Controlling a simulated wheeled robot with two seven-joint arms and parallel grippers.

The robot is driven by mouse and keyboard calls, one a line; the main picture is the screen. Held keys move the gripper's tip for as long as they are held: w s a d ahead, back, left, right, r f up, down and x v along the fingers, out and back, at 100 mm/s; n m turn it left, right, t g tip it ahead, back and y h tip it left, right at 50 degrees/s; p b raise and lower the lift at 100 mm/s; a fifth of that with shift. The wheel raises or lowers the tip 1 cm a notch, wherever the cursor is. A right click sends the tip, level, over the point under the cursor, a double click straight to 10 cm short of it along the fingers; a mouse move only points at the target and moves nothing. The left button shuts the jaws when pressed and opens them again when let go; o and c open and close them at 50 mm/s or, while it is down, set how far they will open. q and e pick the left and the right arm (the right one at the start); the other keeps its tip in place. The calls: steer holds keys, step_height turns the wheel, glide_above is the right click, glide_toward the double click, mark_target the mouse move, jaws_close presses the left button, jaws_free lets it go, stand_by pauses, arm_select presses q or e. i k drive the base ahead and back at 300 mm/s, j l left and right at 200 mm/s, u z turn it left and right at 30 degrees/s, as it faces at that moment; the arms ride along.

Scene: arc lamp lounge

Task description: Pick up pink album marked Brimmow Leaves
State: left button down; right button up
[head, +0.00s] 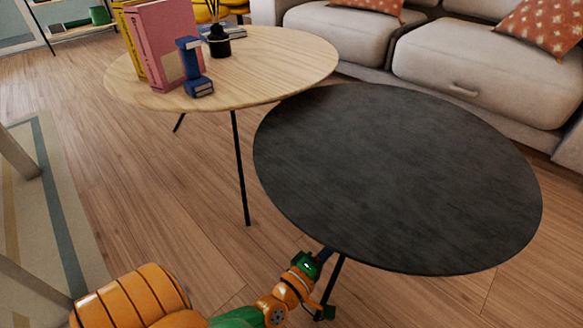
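My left gripper (325,284) is low at the bottom centre, by the near edge of the dark table and well away from the album. Its fingers look spread apart, with nothing seen between them. My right gripper is not in view.
A round dark table (400,180) with a bare top fills the right, close to my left gripper. A black pot (219,42) stands behind the bookend. A beige sofa (480,65) with patterned cushions lies behind. Wood floor (170,190) is clear at left, beside a rug (60,200).

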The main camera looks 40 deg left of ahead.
mark_target(154, 26)
steer(key=l, duration=0.4)
steer(key=k+j, duration=0.3)
steer(key=k, duration=0.65)
